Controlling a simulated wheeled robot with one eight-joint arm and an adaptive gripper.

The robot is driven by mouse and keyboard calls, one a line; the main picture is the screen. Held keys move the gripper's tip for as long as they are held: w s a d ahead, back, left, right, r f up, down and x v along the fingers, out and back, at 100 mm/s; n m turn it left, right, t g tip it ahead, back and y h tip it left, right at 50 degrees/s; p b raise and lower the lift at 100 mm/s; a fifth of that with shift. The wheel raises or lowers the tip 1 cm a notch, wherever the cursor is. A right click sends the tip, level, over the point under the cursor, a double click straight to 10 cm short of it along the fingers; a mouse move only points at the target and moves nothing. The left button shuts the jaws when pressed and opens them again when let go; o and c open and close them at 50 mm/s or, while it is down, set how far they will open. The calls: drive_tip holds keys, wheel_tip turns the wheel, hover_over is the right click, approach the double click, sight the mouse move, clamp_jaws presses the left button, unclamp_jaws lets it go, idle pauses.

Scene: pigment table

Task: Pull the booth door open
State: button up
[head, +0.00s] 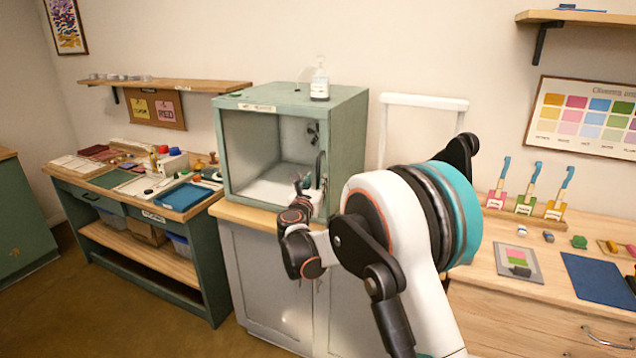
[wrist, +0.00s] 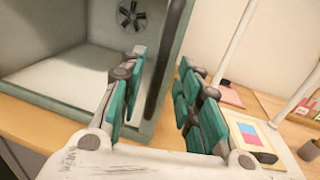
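The booth (head: 345,130) is a green box standing on a cabinet. Its front is a green-framed door (head: 232,165) that looks shut; the clear pane is hard to make out. A dark upright handle (head: 319,168) is at the door's right side, and it also shows in the wrist view (wrist: 166,55). My gripper (head: 303,186) is in front of the door's lower right part. In the wrist view my gripper (wrist: 160,66) is open, its teal-padded fingers apart. The handle's lower end appears in the gap between the fingertips; I cannot tell whether they touch it.
A pump bottle (head: 320,80) stands on the booth's top. A fan (wrist: 131,14) shows inside the booth, whose floor looks empty. A white frame (head: 424,102) stands to the right. Workbenches with small items flank the cabinet (head: 262,270). Floor shows at the lower left.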

sight(318, 179)
drive_tip(key=shift+w+d+b, duration=0.2)
drive_tip(key=shift+w, duration=0.8)
drive_tip(key=shift+w+d+b, duration=0.15)
drive_tip(key=shift+w, duration=0.8)
drive_tip(key=shift+c, duration=0.2)
clamp_jaws()
